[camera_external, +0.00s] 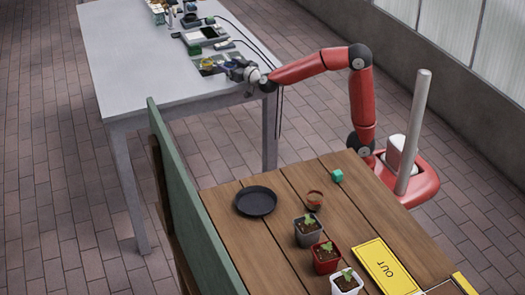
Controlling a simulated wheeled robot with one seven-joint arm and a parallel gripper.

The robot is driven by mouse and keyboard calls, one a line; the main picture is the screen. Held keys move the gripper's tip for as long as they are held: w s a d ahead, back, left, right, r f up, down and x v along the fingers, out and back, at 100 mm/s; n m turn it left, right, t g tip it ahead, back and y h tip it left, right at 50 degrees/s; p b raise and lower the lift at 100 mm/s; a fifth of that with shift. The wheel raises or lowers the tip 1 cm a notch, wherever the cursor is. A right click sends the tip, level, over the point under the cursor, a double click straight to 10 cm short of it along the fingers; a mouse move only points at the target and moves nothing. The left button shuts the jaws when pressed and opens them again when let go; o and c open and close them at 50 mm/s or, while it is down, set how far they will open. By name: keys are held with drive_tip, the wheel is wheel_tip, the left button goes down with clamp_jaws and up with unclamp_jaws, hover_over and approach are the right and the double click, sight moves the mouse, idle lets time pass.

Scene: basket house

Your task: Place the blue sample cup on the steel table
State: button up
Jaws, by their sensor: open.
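The steel table (148,60) stands at the upper left, with a pale grey top. My red arm reaches left over its right edge. My gripper (229,67) is low over the table top, close to a dark mat (212,66) with small items on it. The gripper is open. I cannot clearly make out a blue sample cup; the gripper and the small size of the items there may hide it.
Instruments, including a grey-green device (204,36), crowd the steel table's back right; its left part is clear.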

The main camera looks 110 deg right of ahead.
drive_tip(key=shift+r, duration=0.1)
drive_tip(key=shift+a+r, duration=0.1)
drive_tip(key=shift+r, duration=0.05)
drive_tip(key=v, duration=1.2)
drive_tip(key=w+a+n+t+y, duration=0.6)
drive_tip(key=a+t+y, duration=0.2)
drive_tip(key=a, duration=0.4)
drive_tip(key=s+a+f+n+g+y, duration=0.1)
drive_tip(key=a+f+n+y, duration=0.1)
drive_tip(key=a+y, duration=0.25)
drive_tip(key=s+a+f+n+y, duration=0.1)
drive_tip(key=a+f+n+y, duration=0.15)
drive_tip(key=a, duration=0.35)
drive_tip(key=s+a+f+n+g, duration=0.1)
drive_tip(key=s+f+g, duration=0.3)
drive_tip(key=s, duration=0.4)
drive_tip(key=s+a+f+n+g+y, duration=0.1)
drive_tip(key=s+a+f+g, duration=0.3)
drive_tip(key=s, duration=0.4)
drive_tip(key=shift+s+f+n+y, duration=0.2)
drive_tip(key=shift+f+n+y, duration=0.1)
drive_tip(key=shift+f+n, duration=0.3)
